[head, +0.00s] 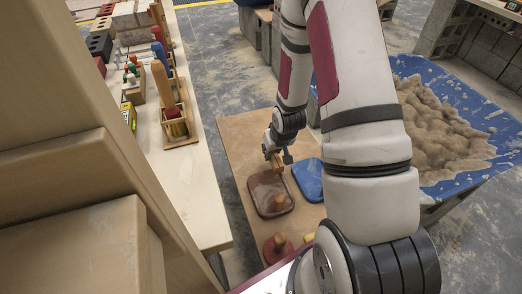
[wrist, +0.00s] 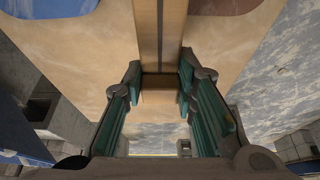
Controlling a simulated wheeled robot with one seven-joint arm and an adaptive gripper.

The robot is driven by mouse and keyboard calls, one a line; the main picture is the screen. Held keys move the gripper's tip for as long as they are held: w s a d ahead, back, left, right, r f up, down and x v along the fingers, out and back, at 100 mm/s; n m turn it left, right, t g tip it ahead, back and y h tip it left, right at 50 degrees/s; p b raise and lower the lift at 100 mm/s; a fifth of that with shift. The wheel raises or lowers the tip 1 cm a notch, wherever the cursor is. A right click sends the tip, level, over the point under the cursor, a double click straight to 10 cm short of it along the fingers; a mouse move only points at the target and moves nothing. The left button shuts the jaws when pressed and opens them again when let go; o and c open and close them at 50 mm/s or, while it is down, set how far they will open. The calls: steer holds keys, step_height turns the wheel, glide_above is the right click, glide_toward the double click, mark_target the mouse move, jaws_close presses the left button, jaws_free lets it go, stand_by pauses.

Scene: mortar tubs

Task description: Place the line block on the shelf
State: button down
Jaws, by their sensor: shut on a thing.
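My gripper (head: 278,152) is over the brown board in the head view, with its fingers pointing down. It is shut on a small tan wooden block, the line block (head: 277,162), whose lower part shows below the fingers. In the wrist view the line block (wrist: 147,35) is a long wooden piece with a dark groove along its middle, between the two green-padded fingers (wrist: 160,82). I cannot tell whether it touches the board below.
The brown board (head: 240,140) carries a brown float (head: 269,193), a blue float (head: 308,180) and a red-based tool (head: 277,248). A long pale table (head: 195,195) at left holds bricks and upright-handled tools.

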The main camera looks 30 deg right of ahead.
steer(key=w, duration=0.2)
steer(key=w+b, duration=0.1)
steer(key=w, duration=0.1)
steer(key=w+a, duration=0.1)
steer(key=w, duration=0.1)
steer(key=shift+w+f, duration=0.35)
steer(key=shift+w, duration=0.05)
steer(key=shift+w+f+b, duration=0.15)
steer(key=shift+f+b, duration=1)
steer(key=shift+f, duration=0.55)
steer(key=shift+f, duration=0.2)
steer(key=c, duration=1.3)
jaws_free()
